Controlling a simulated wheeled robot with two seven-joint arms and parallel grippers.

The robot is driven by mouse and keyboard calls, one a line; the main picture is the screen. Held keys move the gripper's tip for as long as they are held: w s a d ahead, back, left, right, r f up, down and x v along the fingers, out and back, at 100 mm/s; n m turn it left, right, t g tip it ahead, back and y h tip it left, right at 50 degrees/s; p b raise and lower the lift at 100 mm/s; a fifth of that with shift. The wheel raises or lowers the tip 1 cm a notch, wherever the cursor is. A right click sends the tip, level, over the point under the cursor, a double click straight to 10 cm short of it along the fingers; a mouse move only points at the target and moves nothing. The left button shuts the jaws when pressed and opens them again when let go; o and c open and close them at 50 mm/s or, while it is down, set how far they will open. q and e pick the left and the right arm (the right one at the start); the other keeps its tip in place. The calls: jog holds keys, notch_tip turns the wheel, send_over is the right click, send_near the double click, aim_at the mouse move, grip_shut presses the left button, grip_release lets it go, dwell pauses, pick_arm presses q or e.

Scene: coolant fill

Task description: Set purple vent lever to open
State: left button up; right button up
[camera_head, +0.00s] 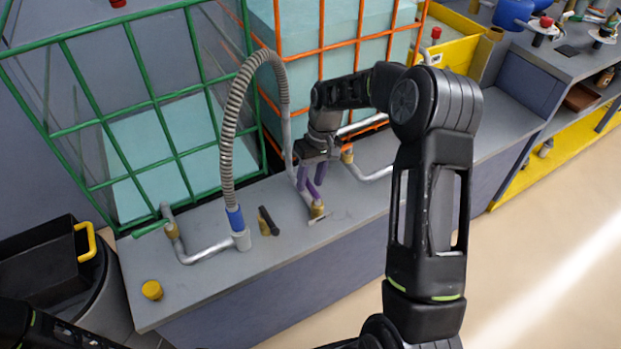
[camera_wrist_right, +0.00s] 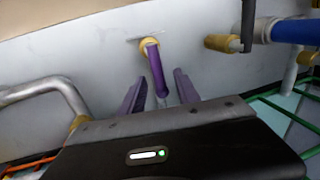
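The purple vent lever (camera_wrist_right: 157,70) sticks out from a brass fitting (camera_wrist_right: 149,43) on the grey bench. In the head view the lever (camera_head: 313,190) shows just above its brass fitting (camera_head: 317,210), partly hidden by my right gripper (camera_head: 312,178). In the right wrist view, the two fingers of my right gripper (camera_wrist_right: 160,92) are spread, one on each side of the lever's free end. A gap shows between the lever and each finger. Part of my left arm shows at the bottom left of the head view; its gripper is out of the picture.
A ribbed hose (camera_head: 232,120) arches up from a blue collar beside my right gripper. A green cage (camera_head: 150,100) and an orange cage (camera_head: 322,50) stand behind. Metal pipes (camera_head: 205,250) and a yellow cap (camera_head: 152,290) are on the bench. The bench front is clear.

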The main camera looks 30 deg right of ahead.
notch_tip(320, 180, up, 8)
jog(key=d, duration=0.1)
jog(key=shift+d+f, duration=0.2)
jog(key=shift+d, duration=0.05)
dwell(0.4)
dwell(0.4)
